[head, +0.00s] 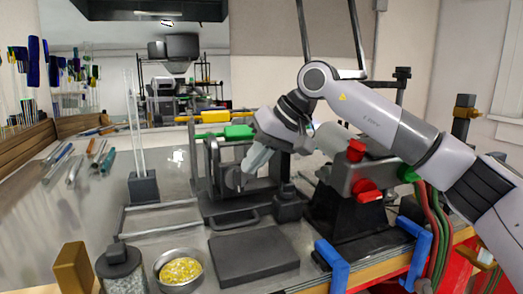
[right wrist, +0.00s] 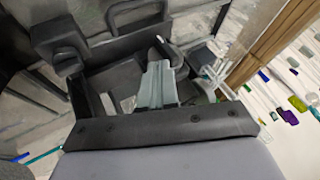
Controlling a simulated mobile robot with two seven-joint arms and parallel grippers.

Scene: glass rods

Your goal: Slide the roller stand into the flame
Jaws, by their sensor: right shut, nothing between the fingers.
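The roller stand (head: 203,170) is a dark grey frame with round rollers and a looped handle (head: 232,218) at its front, standing upright on the bench. My right gripper (head: 250,165) is shut and empty, pointing down at the stand's right part. I cannot tell whether its fingertips touch the stand. In the right wrist view the shut fingers (right wrist: 157,85) are over the stand's dark frame (right wrist: 95,48). A burner (head: 345,205) with a dark base and red knobs stands right of the stand. I cannot make out a flame. My left gripper is not in view.
Metal rails (head: 160,204) lie on the bench left of the stand. A dark flat pad (head: 253,258), a bowl of yellow bits (head: 180,270) and a lidded jar (head: 121,268) are in front. Glass rods stand in a dark block (head: 143,188) at the left. Hoses run at the right.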

